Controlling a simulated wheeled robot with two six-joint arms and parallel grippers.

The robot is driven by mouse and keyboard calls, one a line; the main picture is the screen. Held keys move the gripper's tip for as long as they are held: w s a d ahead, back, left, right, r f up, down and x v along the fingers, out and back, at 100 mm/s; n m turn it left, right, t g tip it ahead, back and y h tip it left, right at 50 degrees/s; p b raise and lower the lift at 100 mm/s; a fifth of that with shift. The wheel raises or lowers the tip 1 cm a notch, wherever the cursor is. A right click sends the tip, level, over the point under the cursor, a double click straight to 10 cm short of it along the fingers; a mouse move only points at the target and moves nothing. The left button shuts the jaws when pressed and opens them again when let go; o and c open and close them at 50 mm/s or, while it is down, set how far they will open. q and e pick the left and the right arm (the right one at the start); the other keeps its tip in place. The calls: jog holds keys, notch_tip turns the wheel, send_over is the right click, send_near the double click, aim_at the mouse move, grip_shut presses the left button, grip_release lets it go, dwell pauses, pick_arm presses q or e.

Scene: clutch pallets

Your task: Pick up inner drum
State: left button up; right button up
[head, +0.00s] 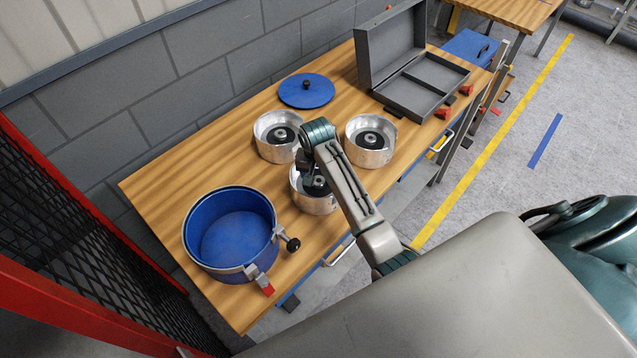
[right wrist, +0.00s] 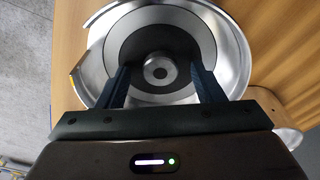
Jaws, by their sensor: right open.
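Three silver drums with dark discs and central hubs stand on the table: a front one (head: 320,208), a back left one (head: 277,153) and a right one (head: 369,158). I cannot tell which is called the inner drum. My right gripper (head: 309,183) is over the front drum, partly hiding it. In the right wrist view the gripper (right wrist: 160,75) is open, its fingers on either side of the round hub (right wrist: 159,69), inside the outline of the drum's rim (right wrist: 236,50). Nothing is held. My left gripper is not in view.
An open blue drum container (head: 230,270) with a clamp stands at the table's near left end. A blue lid (head: 306,91) lies at the back. An open grey case (head: 418,98) sits at the far end. The wooden table (head: 165,183) is bare between them.

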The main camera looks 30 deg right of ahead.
jog(key=shift+f, duration=0.3)
jog(key=shift+r, duration=0.1)
grip_shut()
jog(key=shift+w+d+r, duration=0.1)
jog(key=shift+w, duration=0.2)
